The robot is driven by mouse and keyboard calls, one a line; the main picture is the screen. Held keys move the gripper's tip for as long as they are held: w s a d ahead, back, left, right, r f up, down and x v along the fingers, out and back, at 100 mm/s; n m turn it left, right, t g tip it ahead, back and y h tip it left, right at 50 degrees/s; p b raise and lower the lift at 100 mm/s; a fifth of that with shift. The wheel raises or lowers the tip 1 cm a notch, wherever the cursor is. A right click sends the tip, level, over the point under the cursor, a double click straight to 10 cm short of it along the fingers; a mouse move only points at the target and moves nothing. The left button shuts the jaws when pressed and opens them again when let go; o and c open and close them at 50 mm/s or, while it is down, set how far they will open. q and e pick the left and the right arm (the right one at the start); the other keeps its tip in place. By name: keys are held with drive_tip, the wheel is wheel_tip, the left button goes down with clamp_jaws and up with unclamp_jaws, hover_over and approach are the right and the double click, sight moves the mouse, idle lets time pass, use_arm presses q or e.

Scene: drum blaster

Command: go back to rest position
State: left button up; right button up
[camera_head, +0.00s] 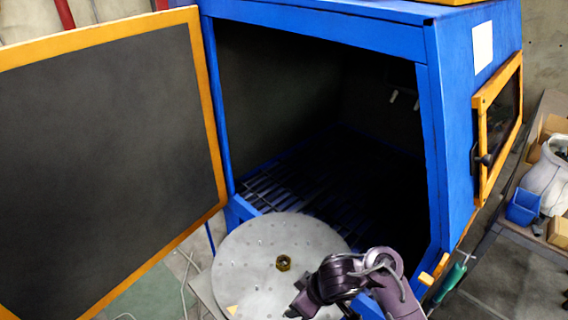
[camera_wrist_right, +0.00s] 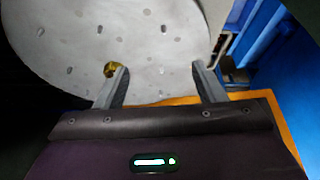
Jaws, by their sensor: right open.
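My right gripper (camera_wrist_right: 158,78) shows in the right wrist view with its two fingers apart and nothing between them. The round grey metal disc (camera_wrist_right: 60,45) with holes lies beyond the fingertips. A small brass-coloured fitting (camera_wrist_right: 112,69) at the disc is beside the left fingertip in that view; I cannot tell whether they touch. In the head view my right arm comes in at the bottom, with the right gripper (camera_head: 296,306) in front of the disc (camera_head: 240,260). The brass fitting (camera_head: 283,262) stands at the disc's middle. My left gripper is not in view.
The blue blaster cabinet (camera_head: 435,120) stands open with a dark inside and a slatted floor (camera_head: 285,190). Its orange-framed door (camera_head: 100,150) is swung out to the left. At the right are a shelf with a blue bin (camera_head: 523,206) and a green-handled tool (camera_head: 452,280).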

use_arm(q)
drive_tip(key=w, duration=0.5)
use_arm(e)
drive_tip(key=s+d+r+m+h, duration=0.2)
drive_tip(key=s+d+r+m, duration=0.15)
drive_tip(key=s+d, duration=0.35)
drive_tip(key=s+d+r+m+h, duration=0.1)
drive_tip(key=s+d+r+m, duration=0.1)
drive_tip(key=s+d+m, duration=0.45)
wheel_tip(320, 180, down, 38)
drive_tip(key=d+n+b, duration=0.2)
drive_tip(key=b, duration=0.6)
use_arm(q)
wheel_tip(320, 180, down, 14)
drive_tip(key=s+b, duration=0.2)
drive_tip(key=b, duration=0.4)
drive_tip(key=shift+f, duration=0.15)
use_arm(e)
drive_tip(key=s+d+f+g, duration=0.2)
drive_tip(key=s+d+f, duration=0.1)
drive_tip(key=s+f, duration=1.7)
wheel_tip(320, 180, down, 4)
drive_tip(key=shift+d+r+h, duration=0.1)
drive_tip(key=shift+d+h, duration=0.05)
drive_tip(key=shift+h, duration=0.15)
